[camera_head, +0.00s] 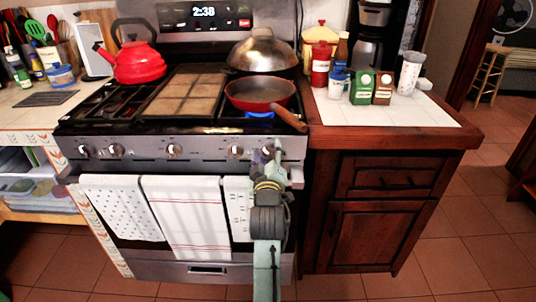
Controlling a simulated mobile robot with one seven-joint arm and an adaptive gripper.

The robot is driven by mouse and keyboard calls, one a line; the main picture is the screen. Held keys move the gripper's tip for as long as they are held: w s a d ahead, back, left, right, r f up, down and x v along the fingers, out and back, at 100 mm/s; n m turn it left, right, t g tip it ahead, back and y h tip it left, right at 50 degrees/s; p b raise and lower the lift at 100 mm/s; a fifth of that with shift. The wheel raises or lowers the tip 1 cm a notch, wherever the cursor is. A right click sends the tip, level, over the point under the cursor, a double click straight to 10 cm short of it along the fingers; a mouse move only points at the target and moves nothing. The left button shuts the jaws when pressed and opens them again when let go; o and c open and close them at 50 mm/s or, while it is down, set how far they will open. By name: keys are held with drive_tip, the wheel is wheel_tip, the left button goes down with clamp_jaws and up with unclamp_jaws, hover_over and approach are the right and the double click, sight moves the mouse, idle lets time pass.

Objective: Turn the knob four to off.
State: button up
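A row of silver knobs runs along the stove's front panel (200,152). Counting from the left, the fourth knob (235,152) shows just left of my gripper. My gripper (268,155) is raised in front of the panel's right end, over the place of the rightmost knob, which it mostly hides. Whether it touches a knob, and whether its fingers are open or shut, I cannot tell. A blue flame (258,115) burns at the front right burner, under a red pan (260,94) with a wooden handle.
Towels (188,215) hang on the oven handle, left of and behind my arm. The pan's handle (288,118) sticks out over the front edge above my gripper. A red kettle (138,63) stands back left. The right counter (430,112) holds jars and cartons. The floor is clear at right.

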drive_tip(key=c, duration=0.9)
drive_tip(key=shift+m, duration=0.4)
drive_tip(key=m, duration=0.3)
drive_tip(key=shift+d+r+m, duration=0.1)
drive_tip(key=shift+m, duration=0.2)
drive_tip(key=shift+d+m+p, duration=0.1)
drive_tip(key=shift+m+p, duration=0.3)
drive_tip(key=shift+m, duration=1.8)
drive_tip(key=o, duration=1.1)
